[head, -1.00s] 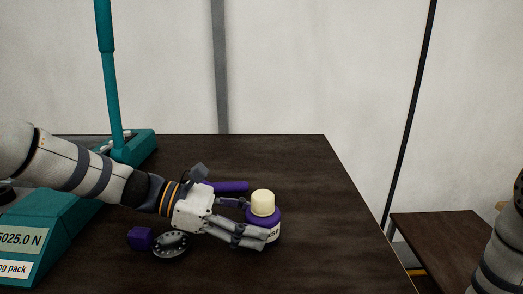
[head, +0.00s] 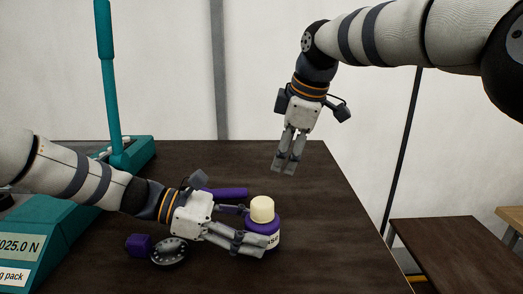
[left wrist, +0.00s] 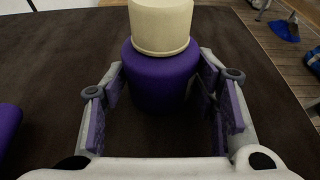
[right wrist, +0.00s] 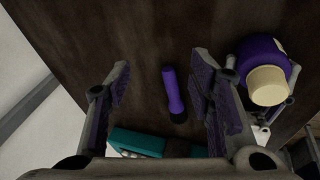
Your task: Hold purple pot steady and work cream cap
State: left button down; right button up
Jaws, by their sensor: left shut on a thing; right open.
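The purple pot (head: 265,230) stands upright on the dark table with the cream cap (head: 262,208) on its top. My left gripper (head: 256,240) is shut around the pot's body from the left, below the cap. In the left wrist view the pot (left wrist: 160,78) sits between the fingers, with the cap (left wrist: 160,25) above it. My right gripper (head: 284,168) is open and empty, pointing down above the table behind the pot. In the right wrist view the pot (right wrist: 258,50) and cap (right wrist: 268,86) lie at the right, outside its fingers (right wrist: 165,100).
A purple-handled tool (head: 226,189) lies behind my left gripper. A teal device with a tall lever (head: 125,150) stands at the left. The table's right part is clear.

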aim_at(263, 203)
jog(key=s+a+r+g, duration=0.1)
jog(key=s, duration=0.2)
jog(key=s+a+r+g+h, duration=0.1)
jog(key=s+a, duration=0.1)
jog(key=s, duration=0.2)
jog(key=s+a+r+n+g+h, duration=0.1)
jog(key=s+a+r, duration=0.1)
jog(key=s, duration=0.1)
jog(key=shift+s+g, duration=0.3)
jog(key=shift+s, duration=0.15)
notch_tip(263, 203, down, 9)
jog(key=shift+r, duration=0.1)
jog(key=c, duration=0.9)
jog(key=n, duration=1.4)
jog(key=shift+n, duration=0.3)
jog(key=n, duration=0.7)
jog(key=shift+s, duration=0.1)
jog(key=n, duration=0.2)
jog(key=shift+n, duration=0.4)
jog(key=n, duration=0.2)
jog(key=shift+s+a+n, duration=0.1)
jog(key=shift+s+n, duration=0.1)
jog(key=shift+n, duration=0.2)
jog(key=shift+w, duration=0.1)
jog(key=shift+n, duration=0.3)
jog(key=o, duration=1)
jog(key=shift+d+r, duration=0.1)
jog(key=shift+d, duration=0.1)
